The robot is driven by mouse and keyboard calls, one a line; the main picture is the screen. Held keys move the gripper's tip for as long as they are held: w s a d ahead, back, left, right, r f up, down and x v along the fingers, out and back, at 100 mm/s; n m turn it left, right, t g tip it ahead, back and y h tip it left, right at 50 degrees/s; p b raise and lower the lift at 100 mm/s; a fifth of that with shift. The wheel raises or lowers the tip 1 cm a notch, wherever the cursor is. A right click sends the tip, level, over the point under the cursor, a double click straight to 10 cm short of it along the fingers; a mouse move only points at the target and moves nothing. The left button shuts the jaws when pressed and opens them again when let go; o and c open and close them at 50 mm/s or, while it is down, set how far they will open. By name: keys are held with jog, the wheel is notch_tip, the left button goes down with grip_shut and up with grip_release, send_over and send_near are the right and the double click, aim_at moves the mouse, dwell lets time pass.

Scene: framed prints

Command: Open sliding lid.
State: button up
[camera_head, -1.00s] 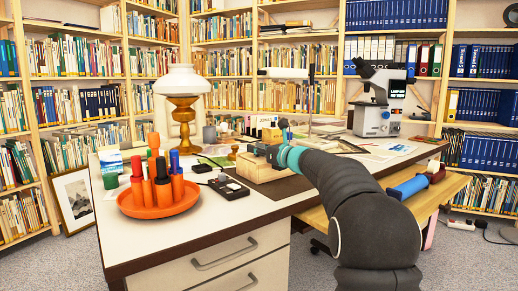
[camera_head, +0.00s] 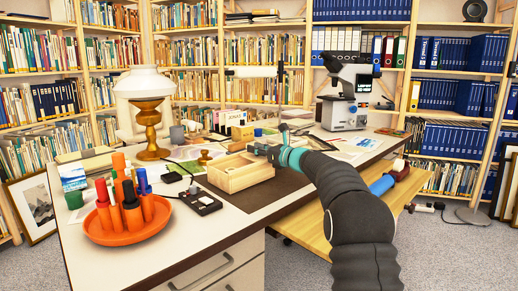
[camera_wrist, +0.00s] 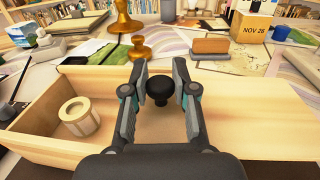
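The light wooden box (camera_head: 232,185) stands on the dark mat of the desk. The pale wooden lid (camera_wrist: 245,110) lies to the right of the opening, partly hidden by my gripper. A round black knob (camera_wrist: 159,88) stands between my fingers. In the head view my gripper (camera_head: 258,149) is at the box's right end.
An orange tray (camera_head: 128,232) with several upright cylinders, a black device (camera_head: 200,201) and a brass lamp (camera_head: 149,125) stand left of the box. A microscope (camera_head: 345,100) stands at the back right.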

jog(key=o, duration=0.3)
jog(key=shift+o, duration=0.2)
jog(key=shift+d, duration=0.15)
jog(key=v, duration=1.2)
jog(key=s+a+n+g, duration=0.1)
jog(key=s+a+n, duration=0.1)
jog(key=s, duration=0.1)
jog(key=s+a+n+g, duration=0.1)
jog(key=s+a+n, duration=0.1)
jog(key=s, duration=0.2)
jog(key=s+a+n+g+h, duration=0.1)
jog(key=s+a+n, duration=0.1)
jog(key=s, duration=0.1)
jog(key=shift+s+r, duration=0.1)
jog(key=shift+s, duration=0.15)
jog(key=s+a+f+n+g+h, duration=0.25)
jog(key=s+n, duration=0.45)
jog(key=s, duration=0.8)
jog(key=s+d+f+n+h, duration=0.3)
jog(key=s+f+n, duration=0.1)
jog(key=s, duration=0.4)
jog(key=s+d+f+n+g+h, duration=0.1)
jog(key=s+d+f+n+h, duration=0.2)
jog(key=s, duration=0.5)
jog(key=s+d+f+n+h, duration=0.3)
jog(key=s+f+n, duration=0.2)
jog(key=s+n, duration=0.2)
jog(key=shift+s+g, duration=0.35)
jog(key=shift+s, duration=0.75)
